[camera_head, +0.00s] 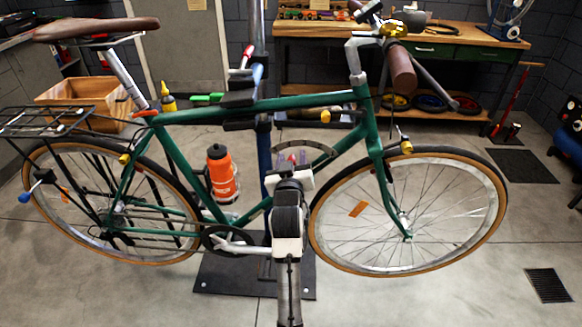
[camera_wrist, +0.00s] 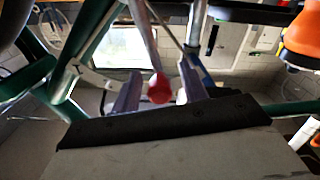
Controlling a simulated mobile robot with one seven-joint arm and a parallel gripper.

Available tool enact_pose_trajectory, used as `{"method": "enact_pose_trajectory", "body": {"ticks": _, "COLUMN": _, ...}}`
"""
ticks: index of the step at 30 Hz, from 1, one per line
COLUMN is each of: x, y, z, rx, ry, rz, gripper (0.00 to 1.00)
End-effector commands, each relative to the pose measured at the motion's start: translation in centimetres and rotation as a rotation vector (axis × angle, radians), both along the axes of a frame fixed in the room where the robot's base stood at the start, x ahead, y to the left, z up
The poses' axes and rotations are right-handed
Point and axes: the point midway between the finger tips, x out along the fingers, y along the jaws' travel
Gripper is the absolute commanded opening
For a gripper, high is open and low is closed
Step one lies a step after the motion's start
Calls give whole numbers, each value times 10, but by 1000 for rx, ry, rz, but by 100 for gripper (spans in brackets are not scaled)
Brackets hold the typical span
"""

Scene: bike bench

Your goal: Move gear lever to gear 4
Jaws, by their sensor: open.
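The gear lever shows in the wrist view as a thin rod ending in a round red knob (camera_wrist: 159,88). My gripper (camera_wrist: 157,90) is open, with one finger on each side of the knob and small gaps visible. In the head view my gripper (camera_head: 292,160) is in front of the bike's down tube, below a dark curved scale (camera_head: 318,148). My own wrist hides most of the lever there. I cannot read the lever's gear position or the scale's marks.
The green bike frame (camera_head: 290,101) is held in a stand. An orange bottle (camera_head: 221,176) is left of my gripper; it also shows in the wrist view (camera_wrist: 300,38). The front wheel (camera_head: 476,240) is close on the right. A wooden workbench (camera_head: 300,29) stands behind.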

Motion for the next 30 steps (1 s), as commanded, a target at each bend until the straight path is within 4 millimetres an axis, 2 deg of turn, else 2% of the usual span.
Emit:
{"method": "enact_pose_trajectory", "body": {"ticks": 5, "x": -21, "y": 0, "z": -3, "rx": 0, "ry": 0, "rz": 0, "gripper": 43}}
{"method": "enact_pose_trajectory", "body": {"ticks": 15, "x": -97, "y": 1, "z": -4, "rx": 0, "ry": 1, "rz": 2, "gripper": 43}}
{"method": "enact_pose_trajectory", "body": {"ticks": 18, "x": -114, "y": 0, "z": -3, "rx": 0, "ry": 0, "rz": 1, "gripper": 43}}
{"method": "enact_pose_trajectory", "body": {"ticks": 24, "x": -134, "y": 0, "z": -1, "rx": -1, "ry": 1, "rz": 1, "gripper": 43}}
{"method": "enact_pose_trajectory", "body": {"ticks": 30, "x": -137, "y": 0, "z": 0, "rx": -1, "ry": 0, "rz": 1, "gripper": 43}}
